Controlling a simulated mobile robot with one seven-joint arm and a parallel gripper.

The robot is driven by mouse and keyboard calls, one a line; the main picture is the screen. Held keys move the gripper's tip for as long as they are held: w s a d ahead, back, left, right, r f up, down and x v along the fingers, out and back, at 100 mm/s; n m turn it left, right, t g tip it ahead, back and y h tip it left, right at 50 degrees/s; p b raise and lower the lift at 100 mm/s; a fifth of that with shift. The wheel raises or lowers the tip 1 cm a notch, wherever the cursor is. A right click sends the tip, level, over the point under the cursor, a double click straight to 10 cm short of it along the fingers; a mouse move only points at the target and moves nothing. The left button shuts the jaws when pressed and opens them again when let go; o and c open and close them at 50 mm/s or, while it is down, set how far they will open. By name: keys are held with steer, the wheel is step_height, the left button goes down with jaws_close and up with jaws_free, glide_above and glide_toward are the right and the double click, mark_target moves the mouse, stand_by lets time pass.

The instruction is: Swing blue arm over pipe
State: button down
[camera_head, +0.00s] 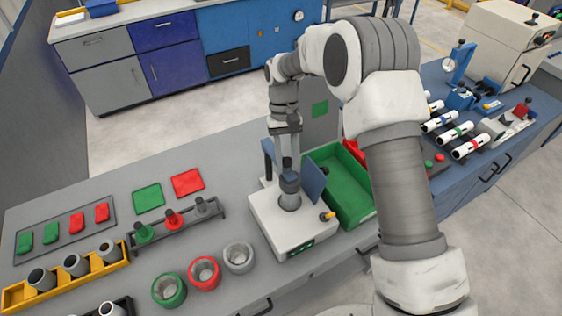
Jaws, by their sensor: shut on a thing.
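A white test box (262,222) with a control panel on its front stands on the grey bench. The blue arm (313,181) shows as a flat blue panel above the box top, just right of my gripper. A short grey pipe (290,201) stands upright on the box, under my gripper. My gripper (288,172) points down and is shut on a dark blue part above the pipe, which looks like part of the blue arm. Its fingertips are small and partly hidden, so the exact grip is unclear.
A green bin (340,180) stands close right of the box, with a red bin (355,150) behind. Green, red and grey rings (205,273) lie at left front. A peg rack (176,225) and yellow pipe tray (65,280) are further left. My arm hides part of the right side.

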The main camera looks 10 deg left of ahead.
steer(key=shift+w+d+r, duration=0.1)
steer(key=shift+w+d, duration=0.05)
steer(key=shift+w, duration=0.05)
stand_by(0.4)
steer(key=c, duration=0.6)
jaws_free()
steer(key=v, duration=1.7)
steer(key=shift+r, duration=0.15)
